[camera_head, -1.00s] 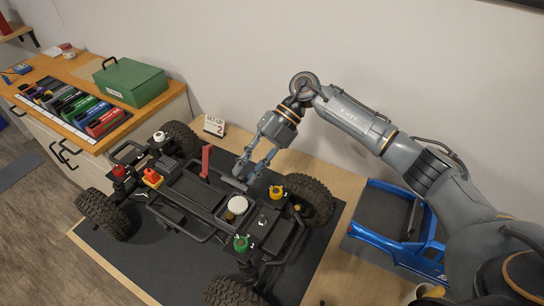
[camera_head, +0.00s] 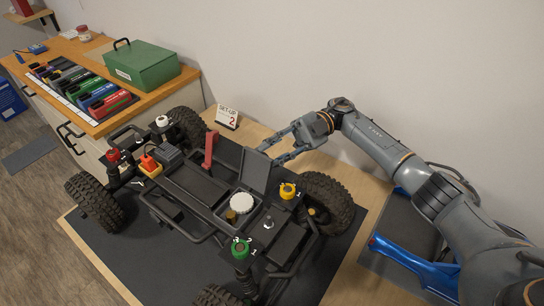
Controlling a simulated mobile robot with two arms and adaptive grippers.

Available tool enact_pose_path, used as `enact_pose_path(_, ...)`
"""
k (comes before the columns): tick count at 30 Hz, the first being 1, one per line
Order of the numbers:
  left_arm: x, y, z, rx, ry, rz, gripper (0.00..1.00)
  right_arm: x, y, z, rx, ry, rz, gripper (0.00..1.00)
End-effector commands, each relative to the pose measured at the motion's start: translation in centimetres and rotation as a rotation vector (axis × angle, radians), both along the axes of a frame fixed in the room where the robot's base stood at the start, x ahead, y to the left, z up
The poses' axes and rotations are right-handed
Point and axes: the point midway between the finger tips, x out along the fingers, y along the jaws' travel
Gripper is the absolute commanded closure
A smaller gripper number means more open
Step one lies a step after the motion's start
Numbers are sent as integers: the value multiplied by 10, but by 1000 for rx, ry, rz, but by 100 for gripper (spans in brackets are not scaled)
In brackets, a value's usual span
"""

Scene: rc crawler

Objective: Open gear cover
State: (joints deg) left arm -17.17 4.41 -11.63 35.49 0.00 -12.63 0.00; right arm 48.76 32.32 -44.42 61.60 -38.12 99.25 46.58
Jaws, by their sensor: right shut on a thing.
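The RC crawler chassis (camera_head: 190,185) stands on a dark mat, its four wheels at the corners. The gear cover (camera_head: 256,172) is a dark flat panel, standing raised on the far side of its box. The box below is open and shows a white round gear (camera_head: 241,202) and a small brass-coloured part (camera_head: 231,216). My right gripper (camera_head: 268,154) is at the cover's upper edge, its fingers closed on it. The fingertips are small in view, so the exact contact is hard to see. My left gripper is not in view.
A red lever (camera_head: 210,150) stands upright left of the cover. Yellow (camera_head: 287,190) and green (camera_head: 240,250) caps top the nearby shocks. A set-up card (camera_head: 227,117) stands behind. A blue body shell (camera_head: 420,262) lies right. A green toolbox (camera_head: 142,65) sits on the cabinet.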

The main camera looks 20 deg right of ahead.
Motion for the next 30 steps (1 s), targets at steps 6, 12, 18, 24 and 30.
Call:
enact_pose_path(6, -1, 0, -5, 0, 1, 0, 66, 0, 0, -2, 20, 18, 1, 100)
enact_pose_path(12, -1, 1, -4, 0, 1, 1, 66, 0, 0, -2, 22, 19, 1, 100)
enact_pose_path(18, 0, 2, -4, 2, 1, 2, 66, 0, 1, -2, 21, 18, 2, 65)
enact_pose_path(24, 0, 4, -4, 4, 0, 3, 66, 0, 0, -2, 21, 18, 2, 52)
enact_pose_path(30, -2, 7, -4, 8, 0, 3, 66, 1, -2, -2, 20, 18, 1, 52)
